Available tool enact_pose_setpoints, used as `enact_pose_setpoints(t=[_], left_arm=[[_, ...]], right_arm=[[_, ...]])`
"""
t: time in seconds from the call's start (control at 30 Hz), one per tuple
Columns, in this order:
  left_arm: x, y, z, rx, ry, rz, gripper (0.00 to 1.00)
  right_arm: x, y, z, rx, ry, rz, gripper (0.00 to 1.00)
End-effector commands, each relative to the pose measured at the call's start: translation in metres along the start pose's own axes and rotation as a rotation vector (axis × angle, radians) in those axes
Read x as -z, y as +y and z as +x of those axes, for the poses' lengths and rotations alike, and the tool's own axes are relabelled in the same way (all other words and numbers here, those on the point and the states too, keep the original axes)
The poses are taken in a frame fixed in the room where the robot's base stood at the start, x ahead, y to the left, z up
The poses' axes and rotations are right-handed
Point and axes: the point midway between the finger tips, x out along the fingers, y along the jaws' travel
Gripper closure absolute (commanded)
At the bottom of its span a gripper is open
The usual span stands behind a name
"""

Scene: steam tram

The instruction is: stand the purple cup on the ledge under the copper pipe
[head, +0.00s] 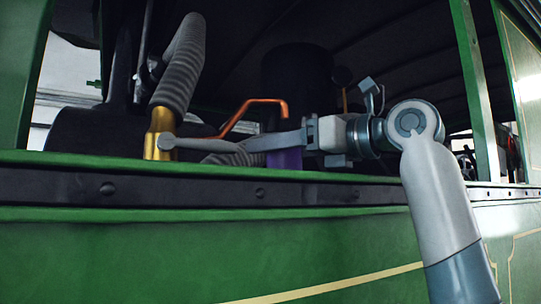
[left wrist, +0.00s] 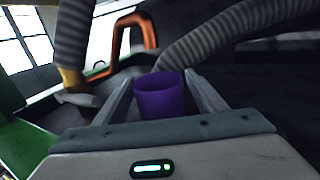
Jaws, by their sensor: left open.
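The purple cup (head: 284,160) is partly hidden behind my left gripper's near finger and the green sill in the head view. In the left wrist view the cup (left wrist: 160,98) looks upright and stands between the two open fingers, with a gap on each side. My left gripper (head: 256,144) reaches in over the sill from the right; its fingers also show in the left wrist view (left wrist: 159,84). The copper pipe (head: 250,104) arches behind and above the fingers, its bent end near the cup; it also shows in the left wrist view (left wrist: 120,35). The ledge cannot be made out clearly. My right gripper is not in view.
A grey corrugated hose (head: 181,65) with a brass fitting (head: 159,130) rises at the left. Another hose (left wrist: 220,35) passes behind the cup. A grey lever end (left wrist: 77,97) lies beside the near finger. The green sill (head: 110,160) edges the cab opening.

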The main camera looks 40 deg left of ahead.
Motion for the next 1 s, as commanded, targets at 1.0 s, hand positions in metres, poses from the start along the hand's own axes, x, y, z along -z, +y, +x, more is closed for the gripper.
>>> enact_pose_setpoints(t=[1.0], left_arm=[[0.000, 0.001, -0.100, -0.001, -0.001, 0.000, 0.36]], right_arm=[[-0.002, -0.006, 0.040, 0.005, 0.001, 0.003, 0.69]])
